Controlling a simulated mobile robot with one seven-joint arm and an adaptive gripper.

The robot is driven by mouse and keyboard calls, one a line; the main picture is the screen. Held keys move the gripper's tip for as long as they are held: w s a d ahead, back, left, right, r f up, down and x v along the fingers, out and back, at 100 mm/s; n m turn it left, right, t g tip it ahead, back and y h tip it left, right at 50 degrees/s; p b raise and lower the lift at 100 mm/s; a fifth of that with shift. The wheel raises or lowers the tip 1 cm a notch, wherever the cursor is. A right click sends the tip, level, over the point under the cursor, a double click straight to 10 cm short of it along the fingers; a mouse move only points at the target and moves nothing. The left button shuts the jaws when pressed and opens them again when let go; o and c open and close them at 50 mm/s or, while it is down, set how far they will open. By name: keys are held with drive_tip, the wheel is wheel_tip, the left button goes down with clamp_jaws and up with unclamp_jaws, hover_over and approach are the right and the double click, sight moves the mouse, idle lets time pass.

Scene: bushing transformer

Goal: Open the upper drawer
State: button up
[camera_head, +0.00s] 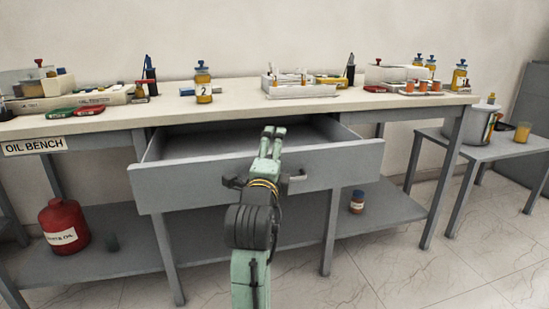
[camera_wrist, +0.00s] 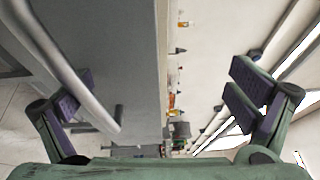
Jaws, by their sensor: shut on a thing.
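The upper drawer (camera_head: 335,168) is a grey drawer under the bench top. It stands pulled out, with part of its inside showing. Its dark handle (camera_head: 297,179) is on the front panel, partly hidden by my gripper (camera_head: 272,134). In the wrist view, the grey bar of the handle (camera_wrist: 66,68) crosses by the left finger of my gripper (camera_wrist: 165,95), beside the drawer front (camera_wrist: 125,55). The exact contact is hard to see.
The bench top (camera_head: 235,112) holds bottles, trays and small tools along the back. A red oil can (camera_head: 63,228) and a small jar (camera_head: 357,202) stand on the lower shelf. A side table (camera_head: 490,150) with a pot is at the right. The floor in front is clear.

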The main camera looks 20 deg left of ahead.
drive_tip(key=shift+s+r, duration=0.2)
drive_tip(key=shift+s, duration=0.7)
drive_tip(key=shift+s+r, duration=0.15)
drive_tip(key=shift+s, duration=0.7)
drive_tip(key=c, duration=0.4)
drive_tip(key=shift+b+v, duration=0.4)
drive_tip(key=shift+v, duration=1.05)
drive_tip(key=shift+c, duration=0.9)
drive_tip(key=shift+s+d, duration=0.15)
drive_tip(key=shift+s, duration=0.3)
drive_tip(key=c, duration=0.4)
drive_tip(key=shift+s+d, duration=0.1)
drive_tip(key=shift+s, duration=0.25)
drive_tip(key=c, duration=0.5)
drive_tip(key=shift+o, duration=0.2)
drive_tip(key=s+b, duration=0.1)
drive_tip(key=s+f+b, duration=0.1)
drive_tip(key=b, duration=0.1)
drive_tip(key=s+d+b, duration=0.1)
drive_tip(key=s+b, duration=0.1)
drive_tip(key=shift+s+f, duration=0.15)
drive_tip(key=shift+f, duration=0.25)
